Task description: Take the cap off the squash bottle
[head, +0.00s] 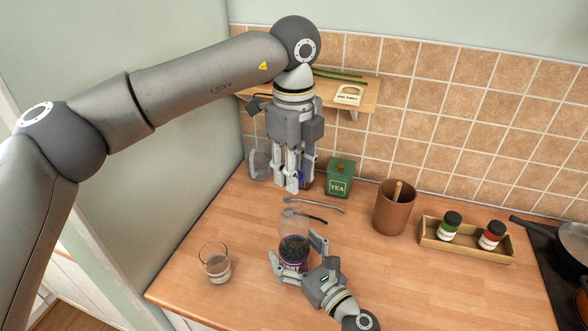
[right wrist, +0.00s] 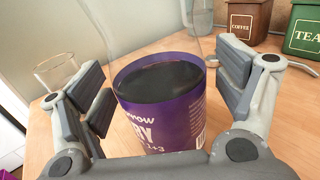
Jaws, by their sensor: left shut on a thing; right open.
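The squash bottle (head: 293,249) stands upright on the counter, clear above, with dark liquid low inside and a purple label. In the right wrist view the bottle (right wrist: 161,115) is between the open fingers of my right gripper (head: 299,262), with a visible gap on each side. My left gripper (head: 293,186) points down above the bottle, shut at its top end, on what appears to be the cap. The fingers mostly hide the cap, and I cannot tell whether it still sits on the neck.
A glass (head: 215,262) stands left of the bottle, and thin metal utensils (head: 316,204) lie behind it. A green tea tin (head: 340,177), a brown coffee tin (right wrist: 249,20), a brown pot (head: 394,212) and a jar tray (head: 467,243) stand farther back or right. The front right counter is clear.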

